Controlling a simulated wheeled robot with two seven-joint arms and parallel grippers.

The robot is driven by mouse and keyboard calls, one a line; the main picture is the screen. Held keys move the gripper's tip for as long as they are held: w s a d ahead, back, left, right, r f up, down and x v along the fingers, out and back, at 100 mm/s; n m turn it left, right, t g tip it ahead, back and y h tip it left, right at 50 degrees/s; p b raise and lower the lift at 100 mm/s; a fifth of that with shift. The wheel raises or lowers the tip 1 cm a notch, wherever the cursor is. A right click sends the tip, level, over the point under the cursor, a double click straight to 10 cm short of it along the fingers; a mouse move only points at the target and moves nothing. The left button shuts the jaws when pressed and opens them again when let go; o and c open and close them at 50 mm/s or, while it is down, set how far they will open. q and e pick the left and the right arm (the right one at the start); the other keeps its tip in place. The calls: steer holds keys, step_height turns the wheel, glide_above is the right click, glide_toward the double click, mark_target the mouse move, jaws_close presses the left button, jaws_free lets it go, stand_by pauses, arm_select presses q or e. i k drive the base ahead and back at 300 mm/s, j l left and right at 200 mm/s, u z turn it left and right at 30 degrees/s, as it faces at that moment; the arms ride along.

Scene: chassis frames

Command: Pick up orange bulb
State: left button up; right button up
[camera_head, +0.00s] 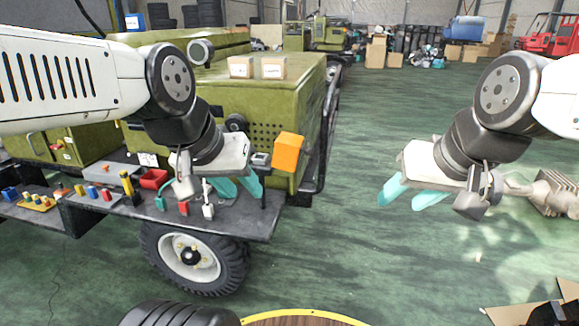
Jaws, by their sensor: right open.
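No bulb shape is clear to me. An orange block-like piece (288,152) shows at the front corner of the green machine housing, and a small orange piece (105,168) lies on the grey tray (88,172) at the left; I cannot tell whether either is the orange bulb. My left gripper (240,189) hangs over the right end of the dark bench, left of and below the orange block. Its teal fingers are apart, with nothing visible between them. My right gripper (411,196) is open and empty over the green floor.
The dark bench (240,222) holds a red bin (153,179), a yellow tray (36,203) with small coloured parts, and several small tools. A wheel (190,256) stands beneath it. The green housing (290,90) rises behind. Open floor (340,230) lies to the right; cardboard lies at lower right.

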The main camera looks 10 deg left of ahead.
mark_target(46, 203)
steer(key=k+l+u, duration=0.3)
steer(key=i+j+u, duration=0.15)
steer(key=j, duration=0.55)
steer(key=i+j+u, duration=0.2)
steer(key=j, duration=0.45)
steer(key=i+j+u, duration=0.15)
steer(key=i+j, duration=0.25)
steer(key=j, duration=0.25)
steer(key=i+j+u, duration=0.15)
steer(key=i+j, duration=0.2)
steer(key=j, duration=0.25)
steer(key=i+j+u, duration=0.2)
steer(key=i+j, duration=0.15)
steer(key=j, duration=0.2)
steer(key=i+j+u, duration=0.15)
steer(key=i+j, duration=0.2)
steer(key=j, duration=0.15)
steer(key=i+j+u, duration=0.1)
steer(key=i, duration=0.6)
steer(key=i+j+u, duration=0.15)
steer(key=i, duration=0.55)
